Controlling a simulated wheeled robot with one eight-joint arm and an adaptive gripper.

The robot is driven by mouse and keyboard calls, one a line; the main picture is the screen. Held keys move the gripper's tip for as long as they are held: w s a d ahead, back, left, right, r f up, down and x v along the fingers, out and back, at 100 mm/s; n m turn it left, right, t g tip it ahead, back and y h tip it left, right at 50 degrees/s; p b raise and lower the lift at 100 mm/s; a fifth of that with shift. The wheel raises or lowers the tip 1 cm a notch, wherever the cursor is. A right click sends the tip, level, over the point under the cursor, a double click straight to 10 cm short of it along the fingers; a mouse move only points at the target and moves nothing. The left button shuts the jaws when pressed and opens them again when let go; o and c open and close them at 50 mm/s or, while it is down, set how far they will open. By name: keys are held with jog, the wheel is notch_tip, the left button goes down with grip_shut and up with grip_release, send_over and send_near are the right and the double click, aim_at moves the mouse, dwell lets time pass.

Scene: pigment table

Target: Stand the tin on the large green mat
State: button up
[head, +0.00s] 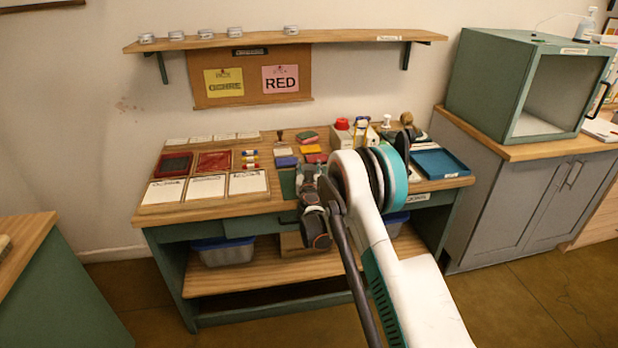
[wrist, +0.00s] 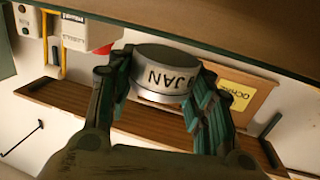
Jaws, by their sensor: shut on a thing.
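In the head view my gripper (head: 309,185) is over the middle of the worktable, and I cannot make out the tin there. A dark green patch (head: 287,184), seemingly the large green mat, shows just left of my gripper, mostly hidden by it.
Trays and white cards (head: 205,187) fill the table's left side. Stamps and coloured blocks (head: 285,152) stand behind my gripper. A blue tray (head: 438,163) is at the right. Several tins (head: 205,34) stand on the wall shelf (head: 330,38) above.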

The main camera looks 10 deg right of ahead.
jog(key=shift+f+b, duration=0.35)
jog(key=shift+f, duration=1)
jog(key=shift+f, duration=0.1)
jog(key=o, duration=1.1)
